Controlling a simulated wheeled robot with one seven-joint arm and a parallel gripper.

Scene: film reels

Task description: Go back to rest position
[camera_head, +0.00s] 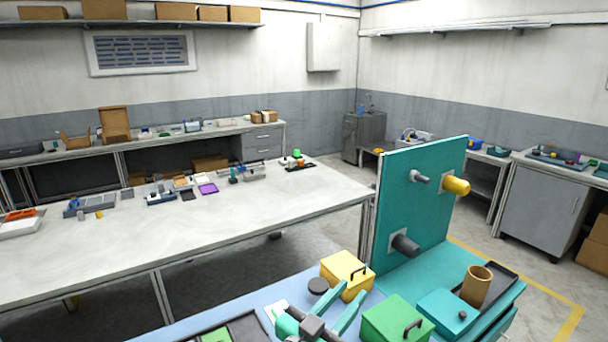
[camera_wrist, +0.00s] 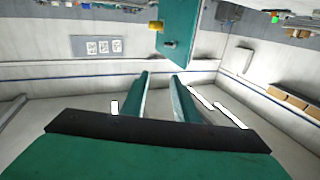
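My gripper (camera_wrist: 162,82) shows in the wrist view with its two teal fingers apart and nothing between them. In the head view my gripper (camera_head: 319,303) is at the bottom, above the blue work surface, partly cut off by the frame edge. A teal upright panel (camera_head: 408,215) stands to its right. It carries a yellow cylinder (camera_head: 456,186) on its upper right, a small grey peg (camera_head: 419,177), and a dark grey peg (camera_head: 404,244) lower down. The panel also shows in the wrist view (camera_wrist: 178,28), which appears upside down.
A yellow box (camera_head: 345,274) and a green box (camera_head: 397,320), both with handles, sit close to my gripper. A teal box (camera_head: 447,313) and a brown cylinder (camera_head: 476,286) stand farther right. A long white table (camera_head: 130,245) with small items lies behind.

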